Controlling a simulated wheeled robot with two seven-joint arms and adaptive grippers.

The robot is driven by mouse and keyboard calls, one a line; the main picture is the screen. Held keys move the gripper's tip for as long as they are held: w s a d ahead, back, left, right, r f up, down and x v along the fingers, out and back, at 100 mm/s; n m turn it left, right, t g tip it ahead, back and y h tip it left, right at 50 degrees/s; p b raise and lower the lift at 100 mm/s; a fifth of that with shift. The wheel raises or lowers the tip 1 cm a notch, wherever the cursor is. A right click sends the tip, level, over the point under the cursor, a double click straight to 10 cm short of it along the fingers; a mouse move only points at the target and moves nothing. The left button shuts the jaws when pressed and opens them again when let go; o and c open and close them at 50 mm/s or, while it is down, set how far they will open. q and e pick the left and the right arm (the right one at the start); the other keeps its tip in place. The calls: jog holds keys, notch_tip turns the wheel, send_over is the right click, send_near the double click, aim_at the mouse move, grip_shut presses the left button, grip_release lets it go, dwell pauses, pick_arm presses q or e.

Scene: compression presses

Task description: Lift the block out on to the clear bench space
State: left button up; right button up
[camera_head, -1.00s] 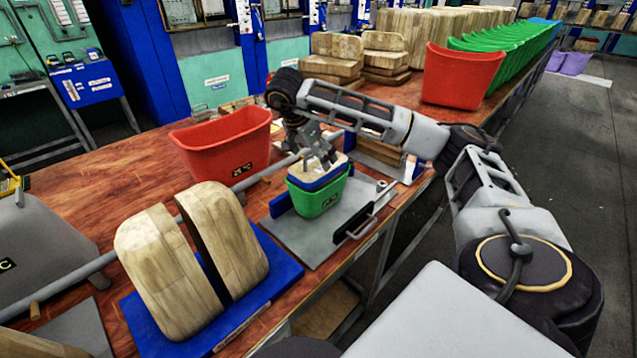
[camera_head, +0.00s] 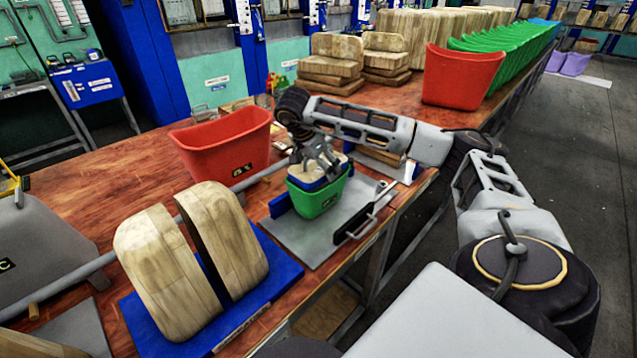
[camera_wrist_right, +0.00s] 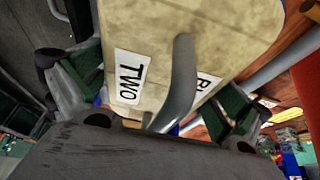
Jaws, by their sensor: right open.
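The block (camera_head: 299,172) is pale wood with a rounded outline and sits in the top of a small green tub (camera_head: 320,202), with a blue band showing between them. In the right wrist view the block (camera_wrist_right: 210,30) fills the middle and carries a white label reading "TWO", a second label partly hidden, and a grey curved handle (camera_wrist_right: 182,75). My right gripper (camera_head: 325,172) is over the block from above. Its fingers, with dark green pads, stand apart on either side of the block in the right wrist view (camera_wrist_right: 157,92). I cannot tell whether they touch it. My left gripper is out of view.
The tub stands on a grey plate (camera_head: 310,240) with a black-handled lever (camera_head: 360,225) at its right. A red bin (camera_head: 225,145) is behind left. Two large wooden forms (camera_head: 165,270) stand on a blue base at front left. Bare red-brown bench (camera_head: 110,175) lies left of the red bin.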

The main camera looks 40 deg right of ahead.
jog(key=shift+c, duration=0.3)
jog(key=c, duration=0.5)
jog(key=shift+r, duration=0.1)
jog(key=c, duration=1.2)
jog(key=shift+c, duration=0.2)
jog(key=shift+r, duration=0.15)
